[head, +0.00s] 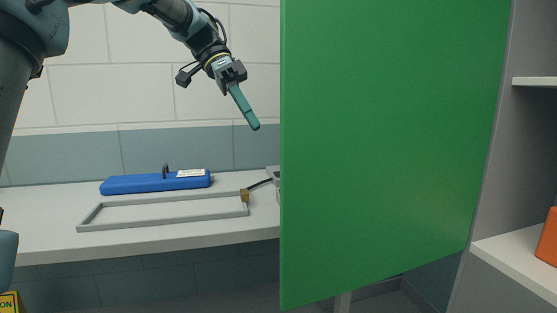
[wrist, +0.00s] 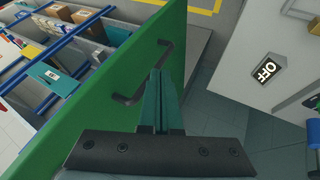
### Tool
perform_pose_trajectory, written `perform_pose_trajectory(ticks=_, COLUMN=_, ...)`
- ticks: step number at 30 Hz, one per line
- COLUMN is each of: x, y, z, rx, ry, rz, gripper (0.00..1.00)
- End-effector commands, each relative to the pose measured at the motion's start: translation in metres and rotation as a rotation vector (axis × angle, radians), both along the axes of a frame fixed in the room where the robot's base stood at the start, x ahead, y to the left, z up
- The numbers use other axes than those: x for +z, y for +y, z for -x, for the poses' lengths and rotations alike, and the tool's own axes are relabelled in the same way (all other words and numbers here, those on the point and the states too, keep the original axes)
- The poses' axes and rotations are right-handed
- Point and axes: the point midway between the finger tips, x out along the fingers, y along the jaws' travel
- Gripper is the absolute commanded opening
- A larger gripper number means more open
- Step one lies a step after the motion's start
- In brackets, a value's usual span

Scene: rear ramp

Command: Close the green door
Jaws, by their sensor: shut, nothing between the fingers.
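The green door (head: 395,140) stands open, a large flat panel across the middle right of the head view. Its right edge meets the grey cabinet (head: 535,165). In the wrist view the door (wrist: 80,130) runs diagonally on the left, with a dark bar handle (wrist: 143,88) on the face towards my gripper. My gripper (head: 255,127) is left of the door's free edge in the head view, pointing down to the right. Its teal fingers (wrist: 155,75) are together and empty, just right of the handle in the wrist view. I cannot tell whether they touch it.
A pale bench (head: 40,235) carries a blue case (head: 150,184) and a grey frame (head: 165,224). An orange object (head: 548,238) sits on the cabinet's shelf. A blue rack (wrist: 60,50) with boxes shows beyond the door. Bare floor (wrist: 215,105) lies right of the fingers.

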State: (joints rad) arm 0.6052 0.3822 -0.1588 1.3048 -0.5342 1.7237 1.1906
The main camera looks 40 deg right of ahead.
Motion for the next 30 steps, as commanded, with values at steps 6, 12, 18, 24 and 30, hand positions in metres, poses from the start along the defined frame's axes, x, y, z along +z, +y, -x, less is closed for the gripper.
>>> perform_pose_trajectory(ticks=6, x=-0.033, y=-0.009, z=0.024, rx=0.0, ry=0.001, rz=-0.005, gripper=0.0)
perform_pose_trajectory(ticks=12, x=-0.065, y=-0.018, z=0.046, rx=0.002, ry=0.002, rz=-0.006, gripper=0.0)
perform_pose_trajectory(ticks=18, x=-0.068, y=-0.012, z=0.073, rx=0.002, ry=-0.002, rz=-0.003, gripper=0.0)
perform_pose_trajectory(ticks=24, x=-0.069, y=-0.009, z=0.085, rx=0.004, ry=-0.002, rz=-0.002, gripper=0.0)
perform_pose_trajectory(ticks=30, x=-0.07, y=-0.008, z=0.086, rx=0.005, ry=-0.002, rz=-0.003, gripper=0.0)
